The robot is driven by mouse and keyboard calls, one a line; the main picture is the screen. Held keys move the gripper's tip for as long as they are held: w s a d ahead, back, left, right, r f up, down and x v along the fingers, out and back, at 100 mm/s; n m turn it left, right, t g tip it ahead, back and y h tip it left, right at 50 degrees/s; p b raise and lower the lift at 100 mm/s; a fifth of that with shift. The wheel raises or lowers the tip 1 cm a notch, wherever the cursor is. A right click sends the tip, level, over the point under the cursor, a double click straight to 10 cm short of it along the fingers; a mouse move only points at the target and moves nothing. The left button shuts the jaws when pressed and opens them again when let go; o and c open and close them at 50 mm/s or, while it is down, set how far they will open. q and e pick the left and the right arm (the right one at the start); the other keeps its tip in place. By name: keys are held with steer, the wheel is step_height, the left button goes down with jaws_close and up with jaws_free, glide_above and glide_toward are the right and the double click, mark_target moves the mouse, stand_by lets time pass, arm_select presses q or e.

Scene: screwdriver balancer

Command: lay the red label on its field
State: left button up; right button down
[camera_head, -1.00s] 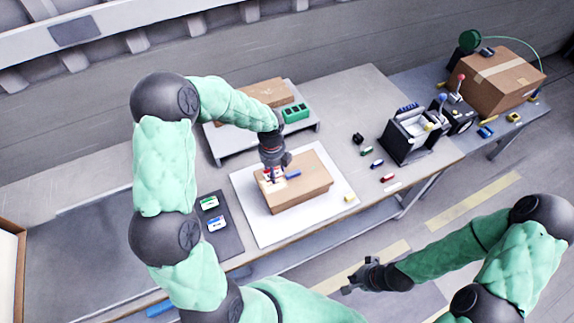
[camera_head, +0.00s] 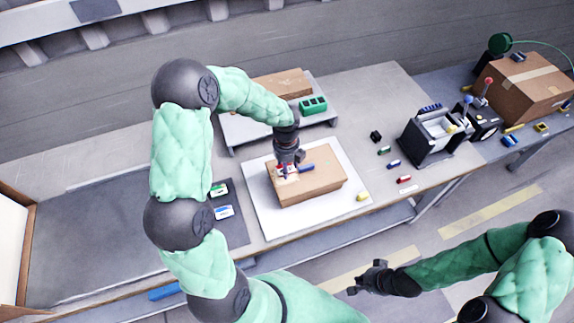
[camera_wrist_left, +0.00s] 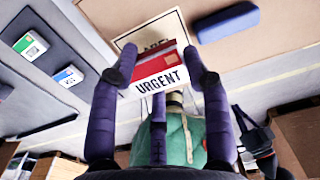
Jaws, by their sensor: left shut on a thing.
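The red label, a red and white card reading URGENT (camera_wrist_left: 162,73), is held between the fingertips of my left gripper (camera_wrist_left: 162,80). In the head view the left gripper (camera_head: 287,167) points down at the left end of the cardboard box (camera_head: 318,184), and the label is mostly hidden there. The label's field (camera_wrist_left: 150,34), a pale outlined patch with printed letters on the box, shows behind the label and is partly covered by it. I cannot tell whether the label touches the box. My right gripper (camera_head: 365,277) hangs away from the table at lower right; its fingers are too small to judge.
A blue block (camera_wrist_left: 227,22) lies on the box beside the field. The box sits on a white mat (camera_head: 263,217). A dark tray (camera_head: 234,226) with two other labels lies left of it. A raised shelf with a green block (camera_head: 313,105) stands behind.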

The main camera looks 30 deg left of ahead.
arm_select(q)
steer(key=shift+f+b, duration=0.75)
steer(key=shift+f, duration=0.55)
steer(key=shift+f, duration=0.35)
stand_by(0.9)
steer(key=o, duration=0.9)
steer(key=shift+w+r, duration=0.1)
steer(key=shift+r, duration=0.45)
step_height(320, 180, up, 11)
steer(key=shift+a+f, duration=0.1)
stand_by(0.6)
